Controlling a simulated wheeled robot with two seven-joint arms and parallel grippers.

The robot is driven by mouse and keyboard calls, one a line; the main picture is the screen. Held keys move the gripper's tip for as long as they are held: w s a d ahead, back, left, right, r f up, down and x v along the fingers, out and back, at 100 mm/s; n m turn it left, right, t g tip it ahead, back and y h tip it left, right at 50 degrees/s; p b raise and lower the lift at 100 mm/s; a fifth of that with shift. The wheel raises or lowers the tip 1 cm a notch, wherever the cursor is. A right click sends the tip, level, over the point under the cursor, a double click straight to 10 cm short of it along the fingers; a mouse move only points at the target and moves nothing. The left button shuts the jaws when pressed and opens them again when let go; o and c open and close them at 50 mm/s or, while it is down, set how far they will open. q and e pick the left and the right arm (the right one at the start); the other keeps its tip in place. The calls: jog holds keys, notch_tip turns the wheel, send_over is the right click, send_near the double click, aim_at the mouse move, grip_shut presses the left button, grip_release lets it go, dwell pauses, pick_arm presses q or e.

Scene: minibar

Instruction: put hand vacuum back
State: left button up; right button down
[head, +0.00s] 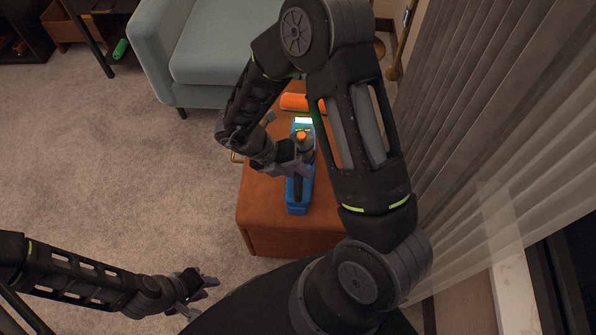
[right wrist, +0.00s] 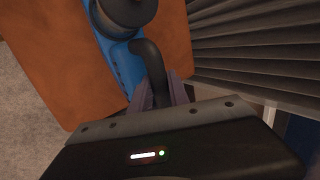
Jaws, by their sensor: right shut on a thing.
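The hand vacuum (head: 302,144) has a dark grey body, an orange tip and a black curved handle (right wrist: 153,68). It is over a long blue base (head: 297,208) with a bright white panel at its far end. My right gripper (right wrist: 163,92) is shut on the black handle. In the head view my right gripper (head: 301,168) partly covers the handle. Whether the vacuum touches the blue base cannot be told. My left gripper (head: 203,295) is open and empty over the carpet at lower left.
The blue base stands on a brown-orange box-like stand (head: 258,215), with an orange roll (head: 294,102) at its far end. A teal armchair (head: 208,50) is beyond it. Grey curtains (head: 490,130) hang close on the right. The carpet (head: 110,160) at left is clear.

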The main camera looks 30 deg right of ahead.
jog(key=c, duration=1.3)
grip_release()
jog(key=shift+o, duration=0.2)
jog(key=shift+w+a+r, duration=0.15)
jog(key=shift+a+r, duration=0.1)
jog(key=shift+r, duration=0.3)
jog(key=p+v, duration=0.2)
jog(key=v, duration=0.9)
jog(key=shift+f, duration=0.15)
